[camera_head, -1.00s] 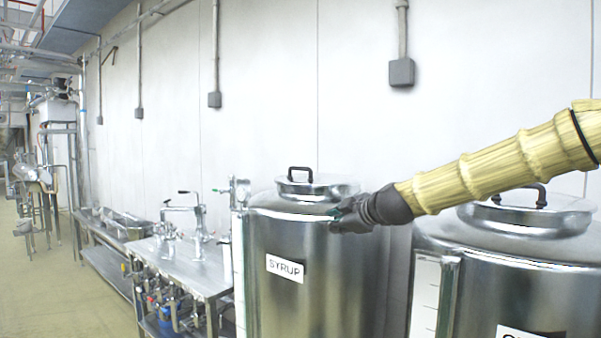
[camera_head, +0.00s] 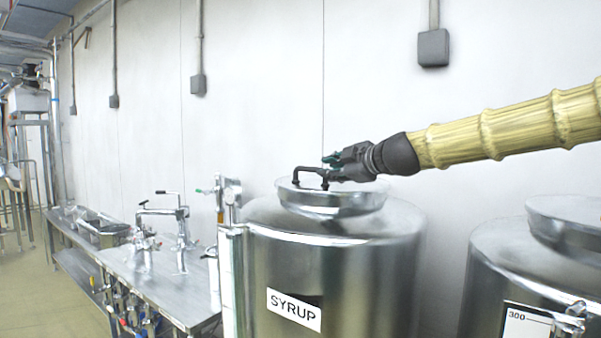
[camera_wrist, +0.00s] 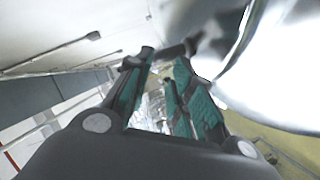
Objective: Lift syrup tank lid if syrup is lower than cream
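The steel syrup tank (camera_head: 355,275) stands in the middle of the head view with a white SYRUP label (camera_head: 294,309). Its round lid (camera_head: 335,204) sits on top and has a black handle (camera_head: 297,183). My gripper (camera_head: 331,167) is at the handle's right side, overlapping it. In the wrist view, my gripper (camera_wrist: 164,60) has its teal-padded fingers apart, with the dark handle (camera_wrist: 183,48) by the tips. I cannot tell whether they touch it. A pale gauge strip (camera_head: 228,285) stands at the syrup tank's left; its level is unreadable.
A second steel tank (camera_head: 495,265) stands at the right with its lid (camera_head: 570,222) on; a gauge (camera_head: 524,322) marked 300 is cut off below. A steel bench (camera_head: 160,285) with taps is at the left. The wall (camera_head: 260,80) is behind.

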